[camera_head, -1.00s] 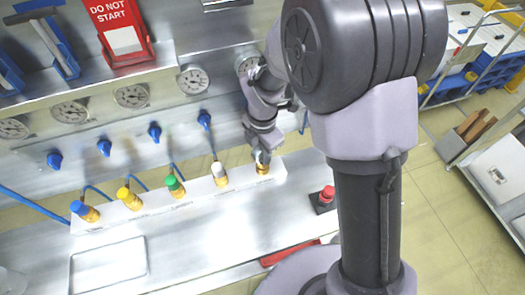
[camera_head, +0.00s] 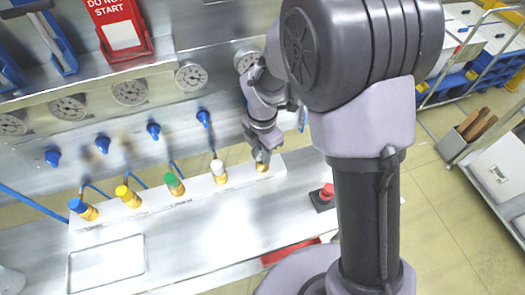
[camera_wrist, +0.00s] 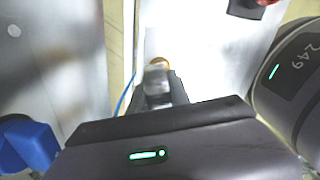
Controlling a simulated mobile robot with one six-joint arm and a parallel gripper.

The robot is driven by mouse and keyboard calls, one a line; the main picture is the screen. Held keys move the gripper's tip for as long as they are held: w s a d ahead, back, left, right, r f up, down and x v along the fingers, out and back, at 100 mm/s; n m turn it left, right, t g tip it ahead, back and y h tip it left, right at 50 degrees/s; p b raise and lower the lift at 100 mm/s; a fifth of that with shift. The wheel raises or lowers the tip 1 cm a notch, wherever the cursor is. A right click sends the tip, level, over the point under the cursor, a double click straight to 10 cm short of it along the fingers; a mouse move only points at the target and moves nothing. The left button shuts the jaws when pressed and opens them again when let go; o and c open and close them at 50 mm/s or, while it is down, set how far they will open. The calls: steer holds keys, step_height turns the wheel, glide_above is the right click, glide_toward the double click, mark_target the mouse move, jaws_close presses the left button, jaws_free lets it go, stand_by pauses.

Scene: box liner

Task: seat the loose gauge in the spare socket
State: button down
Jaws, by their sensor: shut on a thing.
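A white rail (camera_head: 150,212) on the steel bench holds brass fittings with blue (camera_head: 83,209), yellow (camera_head: 128,196), green (camera_head: 174,184) and white (camera_head: 218,171) tops. My gripper (camera_head: 262,160) is over the right end of the rail, pointing down. It is shut on a small brass-coloured piece, seemingly the loose gauge (camera_head: 262,167), mostly hidden by the fingers. In the wrist view, a brass edge (camera_wrist: 158,63) shows just beyond my fingertips (camera_wrist: 157,78), over the white rail. The spare socket is not clearly visible; I cannot tell whether the piece is fully seated.
Round dials (camera_head: 130,92) and blue valve handles (camera_head: 153,130) line the panel behind the rail. Blue hoses curve down near the fittings. A red button on a black base (camera_head: 323,197) stands right of the rail. An empty tray (camera_head: 107,263) lies at front left.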

steer(key=shift+s+f, duration=0.1)
steer(key=shift+f, duration=0.05)
steer(key=c, duration=1.1)
jaws_free()
step_height(320, 180, up, 12)
steer(key=p, duration=0.4)
